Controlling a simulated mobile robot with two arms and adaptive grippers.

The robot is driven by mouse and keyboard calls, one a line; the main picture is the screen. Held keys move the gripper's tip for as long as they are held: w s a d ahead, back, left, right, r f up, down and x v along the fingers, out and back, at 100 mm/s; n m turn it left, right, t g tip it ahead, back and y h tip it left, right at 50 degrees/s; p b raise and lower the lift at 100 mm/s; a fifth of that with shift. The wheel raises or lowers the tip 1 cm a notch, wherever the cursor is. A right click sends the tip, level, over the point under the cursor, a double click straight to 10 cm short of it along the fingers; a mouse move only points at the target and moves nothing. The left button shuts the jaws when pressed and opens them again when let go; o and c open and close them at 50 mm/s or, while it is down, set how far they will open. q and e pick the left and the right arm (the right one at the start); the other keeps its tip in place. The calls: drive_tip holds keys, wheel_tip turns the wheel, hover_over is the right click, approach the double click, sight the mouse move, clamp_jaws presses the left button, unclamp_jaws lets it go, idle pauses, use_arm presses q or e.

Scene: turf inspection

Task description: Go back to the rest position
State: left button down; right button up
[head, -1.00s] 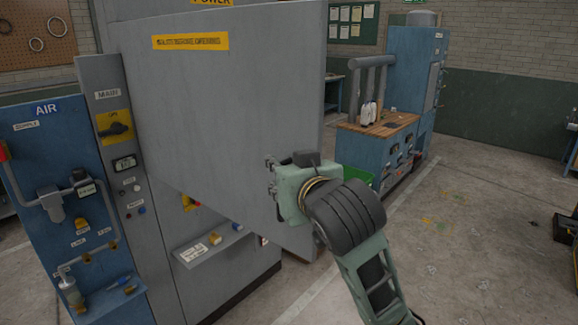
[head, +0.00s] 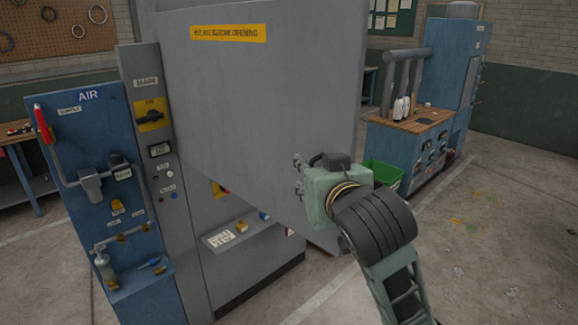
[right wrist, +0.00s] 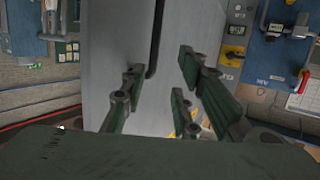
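My right arm comes in from the lower right in the head view. Its gripper (head: 299,177) is in front of the large grey cabinet door (head: 265,95), near the door's lower right part. In the right wrist view the gripper's green fingers (right wrist: 160,85) stand apart, with no object seen between them. The grey door surface (right wrist: 130,35) and a dark bar (right wrist: 155,40) show behind the fingers. Whether a fingertip touches the door cannot be told. My left gripper is not in view.
A blue AIR panel (head: 75,155) with pipes and a grey switch column (head: 150,190) stand at the left. A small shelf (head: 240,235) juts out below the door. A wooden-topped blue bench (head: 415,125) and green bin (head: 383,174) stand behind. Open floor (head: 500,230) lies at the right.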

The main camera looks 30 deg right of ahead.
drive_tip(key=s+a+f+n+g+y, duration=0.1)
drive_tip(key=s+a+f+g, duration=0.1)
drive_tip(key=f, duration=0.6)
drive_tip(key=s+a+f+n+g+y, duration=0.1)
drive_tip(key=s+f+g, duration=0.15)
drive_tip(key=f, duration=0.65)
drive_tip(key=s+a+f+n+g+y, duration=0.1)
drive_tip(key=s+a+f, duration=0.15)
drive_tip(key=f, duration=0.55)
drive_tip(key=s+a+f+n+g+y, duration=0.1)
drive_tip(key=s+a+f+g, duration=0.15)
drive_tip(key=s+f, duration=0.65)
drive_tip(key=s+a+f+n+g, duration=0.1)
drive_tip(key=s+a+f+g, duration=0.15)
drive_tip(key=s+f, duration=0.65)
wheel_tip(320, 180, down, 29)
drive_tip(key=s+g+b, duration=0.2)
drive_tip(key=b, duration=0.5)
drive_tip(key=s+d+f+b, duration=0.2)
drive_tip(key=s+f, duration=0.6)
drive_tip(key=f, duration=0.4)
drive_tip(key=s+d+f+g+b, duration=0.1)
drive_tip(key=s+d+f+b, duration=0.1)
drive_tip(key=s+f, duration=0.7)
wheel_tip(320, 180, down, 4)
drive_tip(key=shift+s+r+b, duration=0.25)
drive_tip(key=shift+s+b, duration=0.05)
drive_tip(key=shift+b, duration=0.6)
